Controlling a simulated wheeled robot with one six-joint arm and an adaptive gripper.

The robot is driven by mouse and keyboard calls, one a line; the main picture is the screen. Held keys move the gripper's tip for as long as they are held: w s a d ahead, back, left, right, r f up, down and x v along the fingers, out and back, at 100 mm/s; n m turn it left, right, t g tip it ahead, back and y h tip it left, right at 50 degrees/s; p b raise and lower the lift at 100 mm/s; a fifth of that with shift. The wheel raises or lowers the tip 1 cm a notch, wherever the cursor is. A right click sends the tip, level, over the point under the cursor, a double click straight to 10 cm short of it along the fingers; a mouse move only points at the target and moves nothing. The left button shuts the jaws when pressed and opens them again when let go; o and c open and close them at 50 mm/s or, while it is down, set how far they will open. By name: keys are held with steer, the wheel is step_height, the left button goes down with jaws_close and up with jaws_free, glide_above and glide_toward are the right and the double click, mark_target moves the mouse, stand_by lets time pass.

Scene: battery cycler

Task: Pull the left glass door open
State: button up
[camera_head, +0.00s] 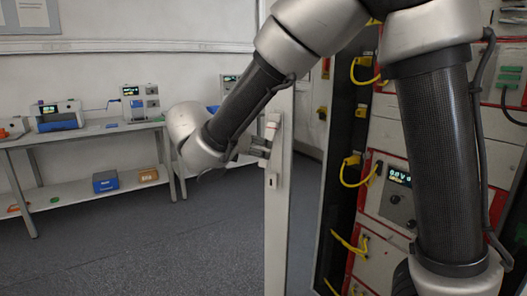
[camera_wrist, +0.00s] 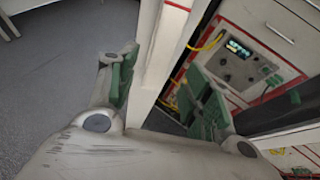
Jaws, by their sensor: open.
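The left glass door (camera_head: 274,220) stands swung out from the cabinet, its white frame edge upright in the middle of the head view. A handle (camera_head: 272,128) and a lock plate sit on that frame. My gripper (camera_head: 262,148) is at handle height, at the left side of the frame. In the wrist view my gripper (camera_wrist: 160,92) is open, with green pads on both fingers. The white door frame (camera_wrist: 163,50) runs between the two fingers. I cannot tell whether either pad touches it. The handle is partly hidden by my gripper in the head view.
The cabinet (camera_head: 385,165) with red-edged units and yellow cables is right of the door, partly behind my arm. A bench (camera_head: 90,131) with several instruments stands along the left wall. The grey floor (camera_head: 150,245) left of the door is clear.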

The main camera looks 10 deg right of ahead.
steer(key=v, duration=0.5)
steer(key=shift+o, duration=0.2)
steer(key=t+h, duration=0.3)
steer(key=h, duration=0.1)
glide_toward(271, 179)
steer(key=x, duration=0.3)
steer(key=shift+t, duration=0.3)
steer(key=x, duration=0.8)
steer(key=shift+f, duration=0.2)
